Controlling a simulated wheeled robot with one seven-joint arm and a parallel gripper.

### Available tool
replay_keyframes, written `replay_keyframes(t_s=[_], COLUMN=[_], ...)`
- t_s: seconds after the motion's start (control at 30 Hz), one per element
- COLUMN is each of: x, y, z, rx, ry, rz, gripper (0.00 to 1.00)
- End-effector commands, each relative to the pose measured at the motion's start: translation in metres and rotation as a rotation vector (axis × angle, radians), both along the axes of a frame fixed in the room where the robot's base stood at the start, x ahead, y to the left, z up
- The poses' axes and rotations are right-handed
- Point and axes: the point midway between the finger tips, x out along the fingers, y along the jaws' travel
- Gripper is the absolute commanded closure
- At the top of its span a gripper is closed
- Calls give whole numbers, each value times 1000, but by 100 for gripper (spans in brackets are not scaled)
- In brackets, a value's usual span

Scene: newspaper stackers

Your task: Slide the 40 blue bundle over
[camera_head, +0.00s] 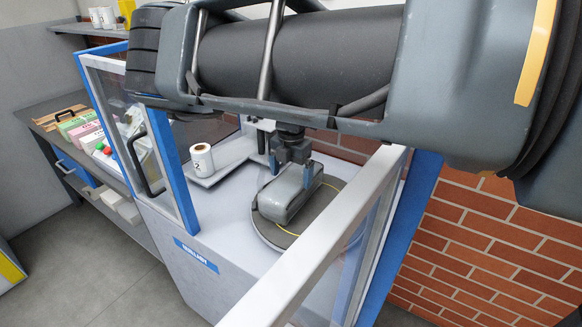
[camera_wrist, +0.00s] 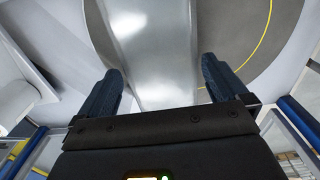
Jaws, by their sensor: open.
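A grey, shiny, film-like bundle (camera_head: 287,198) lies on a round dark turntable (camera_head: 265,232) inside the blue-framed machine. No blue colour or number shows on it. My gripper (camera_head: 291,172) is above the bundle's far part, pointing down. In the wrist view the bundle (camera_wrist: 152,45) runs between the two open fingers (camera_wrist: 161,72) of my gripper, with a gap at each side. Whether the fingertips reach below its top is hard to tell. My arm hides the machine's upper part.
A white roll (camera_head: 202,159) stands on a pale ledge left of the turntable. The machine's front rail (camera_head: 310,245) and clear side panels enclose the space. Green (camera_head: 70,124) and pink (camera_head: 84,132) bundles lie on the left bench. A brick wall (camera_head: 480,240) is at right.

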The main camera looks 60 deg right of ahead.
Motion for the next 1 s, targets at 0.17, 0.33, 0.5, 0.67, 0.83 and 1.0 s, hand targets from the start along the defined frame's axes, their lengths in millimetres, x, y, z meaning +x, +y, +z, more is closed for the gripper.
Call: replay_keyframes(t_s=[0.17, 0.33, 0.5, 0.67, 0.83, 1.0], x=[-1, -1, 0, 0, 0, 0], y=[0, 0, 0, 0, 0, 0], z=[-27, -48, -58, -61, -60, -60], rx=[1, 0, 1, 1, 1, 1], ry=[2, 2, 0, 0, 0, 0], rz=[1, 2, 1, 0, 0, 1], gripper=[0, 0, 0, 0, 2, 18])
